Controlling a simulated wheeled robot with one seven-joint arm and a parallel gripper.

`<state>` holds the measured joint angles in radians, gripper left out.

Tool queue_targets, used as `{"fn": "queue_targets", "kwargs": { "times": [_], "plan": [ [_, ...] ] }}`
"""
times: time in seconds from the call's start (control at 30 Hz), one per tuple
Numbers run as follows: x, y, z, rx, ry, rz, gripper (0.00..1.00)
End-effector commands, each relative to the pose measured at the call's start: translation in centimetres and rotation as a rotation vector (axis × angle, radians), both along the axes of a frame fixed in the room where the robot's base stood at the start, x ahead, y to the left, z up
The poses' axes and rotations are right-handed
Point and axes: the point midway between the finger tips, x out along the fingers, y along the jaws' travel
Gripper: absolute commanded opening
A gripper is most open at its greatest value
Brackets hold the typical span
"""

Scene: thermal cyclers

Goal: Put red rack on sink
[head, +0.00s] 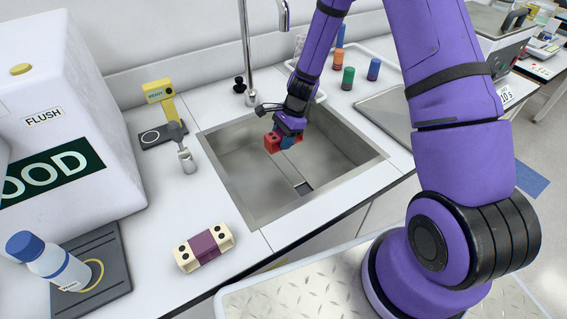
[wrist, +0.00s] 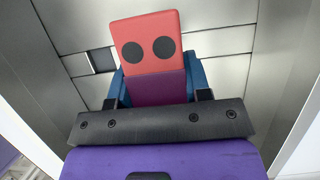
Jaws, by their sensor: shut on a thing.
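The red rack (head: 273,142) is a small block with dark round holes and a purple middle band. It also shows in the wrist view (wrist: 147,22), sticking out beyond my gripper. My gripper (head: 289,137) is shut on the red rack at its purple band; blue finger parts show on both sides of it in the wrist view (wrist: 155,92). The sink (head: 237,170) is a grey metal basin set in the white counter. My gripper and the red rack are over the basin, seemingly above its floor. The height between them is hard to tell.
A cream rack with a purple band (head: 204,247) lies on the counter left of the sink. The faucet (head: 245,50) rises behind the basin. A grey-handled item (head: 187,160) stands at its left rim. Coloured bottles (head: 348,78) stand behind right.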

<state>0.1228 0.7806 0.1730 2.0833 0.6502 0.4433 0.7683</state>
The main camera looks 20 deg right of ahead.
Motion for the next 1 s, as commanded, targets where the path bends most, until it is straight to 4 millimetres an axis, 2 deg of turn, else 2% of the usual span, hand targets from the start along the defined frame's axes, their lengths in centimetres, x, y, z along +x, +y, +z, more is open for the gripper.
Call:
{"fn": "queue_targets", "kwargs": {
  "times": [0.2, 0.3, 0.57, 0.8, 1.0],
  "plan": [
    [-0.1, 0.0, -3.6, 0.001, 0.005, -0.003, 0.2],
    [-0.1, 0.0, -4.8, 0.001, 0.003, -0.003, 0.2],
    [-0.1, 0.0, -6.3, 0.001, 0.002, -0.001, 0.2],
    [-0.1, 0.0, -9.3, 0.001, 0.002, -0.001, 0.2],
    [0.0, 0.0, -9.5, 0.0, -0.001, 0.0, 0.2]
  ]
}}
